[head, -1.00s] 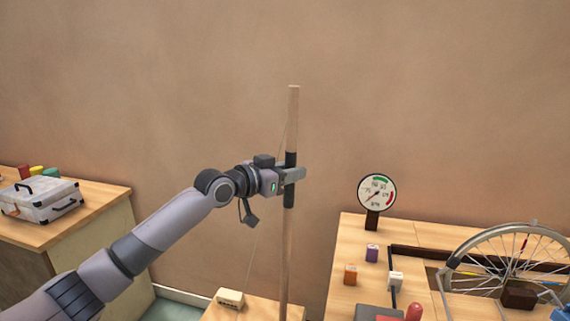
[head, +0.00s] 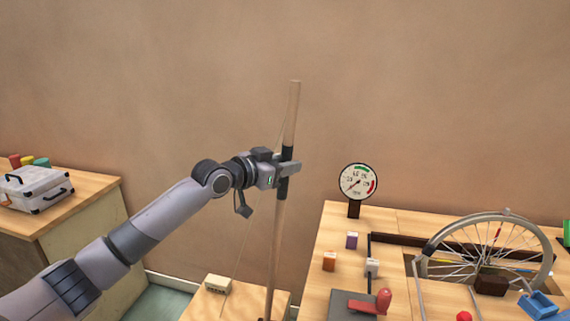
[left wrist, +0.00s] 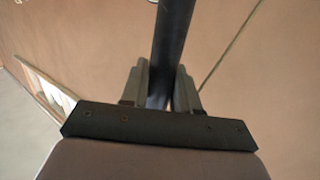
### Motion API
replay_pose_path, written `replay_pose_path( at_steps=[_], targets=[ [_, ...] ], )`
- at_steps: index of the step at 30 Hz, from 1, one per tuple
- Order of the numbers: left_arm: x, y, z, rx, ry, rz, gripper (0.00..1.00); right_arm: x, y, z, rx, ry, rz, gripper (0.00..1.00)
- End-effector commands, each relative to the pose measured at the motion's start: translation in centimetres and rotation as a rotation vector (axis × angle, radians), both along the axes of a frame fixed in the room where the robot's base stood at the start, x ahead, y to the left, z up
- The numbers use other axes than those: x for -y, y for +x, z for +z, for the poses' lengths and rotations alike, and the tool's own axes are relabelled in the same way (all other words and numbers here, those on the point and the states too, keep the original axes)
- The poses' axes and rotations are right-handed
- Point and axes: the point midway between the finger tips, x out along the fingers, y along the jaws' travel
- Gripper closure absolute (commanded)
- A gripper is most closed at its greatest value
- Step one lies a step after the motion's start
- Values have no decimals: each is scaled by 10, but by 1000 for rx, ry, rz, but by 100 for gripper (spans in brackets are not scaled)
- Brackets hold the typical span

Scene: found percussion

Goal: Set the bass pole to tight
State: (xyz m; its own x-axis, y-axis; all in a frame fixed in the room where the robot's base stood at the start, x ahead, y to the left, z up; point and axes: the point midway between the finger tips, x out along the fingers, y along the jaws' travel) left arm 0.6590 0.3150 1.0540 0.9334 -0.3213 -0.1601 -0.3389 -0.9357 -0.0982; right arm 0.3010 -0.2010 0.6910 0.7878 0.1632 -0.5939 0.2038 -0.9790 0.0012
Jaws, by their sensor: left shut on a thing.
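The bass pole (head: 293,112) is a tall wooden stick with a dark grip band around its middle. It leans slightly, its top to the right of its foot. A thin string runs beside it, and the string also shows in the left wrist view (left wrist: 232,48). My left gripper (head: 288,168) is shut on the dark band of the pole. In the left wrist view the dark band (left wrist: 174,45) passes between the two fingers. My right gripper is not in view.
A round gauge (head: 358,181) stands at the back of the right table (head: 318,288), near a bicycle wheel (head: 440,236) and several small coloured blocks. A cream block (head: 217,284) sits near the pole's foot. A silver case (head: 38,188) lies on the left table.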

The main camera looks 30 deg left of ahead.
Motion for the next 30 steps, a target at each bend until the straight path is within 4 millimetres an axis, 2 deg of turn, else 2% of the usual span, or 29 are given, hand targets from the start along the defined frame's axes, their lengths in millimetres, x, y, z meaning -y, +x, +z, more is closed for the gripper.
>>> replay_pose_path(
  at_steps=[1,3,4,5,6,20,25,30],
  targets=[
    [11,-1,-4,-6,-1,-20,100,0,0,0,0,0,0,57],
    [11,-1,-3,-4,0,-21,100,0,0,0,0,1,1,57],
    [11,-1,-3,-5,-1,-22,64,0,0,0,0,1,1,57],
    [11,-1,-3,-5,-1,-22,54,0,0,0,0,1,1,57],
    [11,-1,-3,-4,-2,-21,51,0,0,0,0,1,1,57],
    [6,-2,-2,-2,-2,-14,51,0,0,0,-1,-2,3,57],
    [1,-14,0,-1,-1,-13,51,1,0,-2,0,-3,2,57],
    [-6,-35,3,-2,2,-13,51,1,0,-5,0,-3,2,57]
  ],
)
